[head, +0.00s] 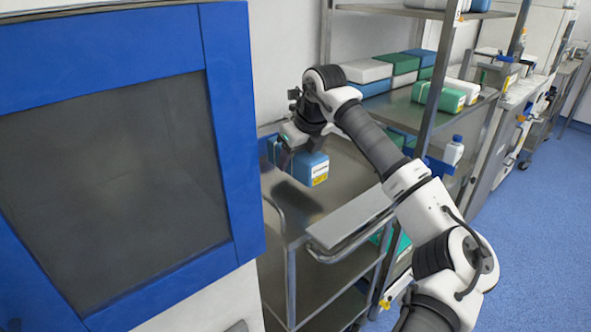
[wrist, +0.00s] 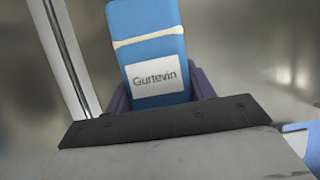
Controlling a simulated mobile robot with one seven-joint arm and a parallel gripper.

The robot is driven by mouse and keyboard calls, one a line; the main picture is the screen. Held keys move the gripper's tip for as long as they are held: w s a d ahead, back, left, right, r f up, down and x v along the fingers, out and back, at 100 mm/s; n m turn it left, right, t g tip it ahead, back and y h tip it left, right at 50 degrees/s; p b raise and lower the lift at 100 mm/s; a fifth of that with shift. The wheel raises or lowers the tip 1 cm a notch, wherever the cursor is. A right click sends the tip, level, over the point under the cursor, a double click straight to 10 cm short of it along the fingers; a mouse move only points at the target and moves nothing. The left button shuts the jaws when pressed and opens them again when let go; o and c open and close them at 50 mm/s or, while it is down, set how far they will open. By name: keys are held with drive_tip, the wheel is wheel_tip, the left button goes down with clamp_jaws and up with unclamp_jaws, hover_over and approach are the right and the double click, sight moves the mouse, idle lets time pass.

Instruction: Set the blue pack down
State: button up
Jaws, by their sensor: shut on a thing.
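The blue pack (head: 311,168) has a white and yellow label and is held by my gripper (head: 287,152) over the steel cart top (head: 295,203). My gripper is shut on it. In the wrist view the blue pack (wrist: 146,20) shows a pale band and a white label reading "Gurtevin". It sits between the dark fingers of my gripper (wrist: 155,95), tilted slightly in the picture. A dark patch lies on the cart top below the pack in the head view. Whether the pack's underside touches the top is hard to tell.
A blue-framed cabinet door (head: 232,130) stands close on the left. A steel shelf (head: 395,108) behind my arm holds several white, green and blue packs. A white bottle (head: 453,150) with a blue cap stands to the right. The front of the cart top is clear.

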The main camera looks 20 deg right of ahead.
drive_tip(key=shift+f, duration=1.85)
drive_tip(key=o, duration=1.1)
drive_tip(key=shift+f, duration=0.1)
drive_tip(key=shift+r, duration=0.2)
drive_tip(key=v, duration=1.1)
drive_tip(key=shift+s+r, duration=0.1)
drive_tip(key=shift+r, duration=0.3)
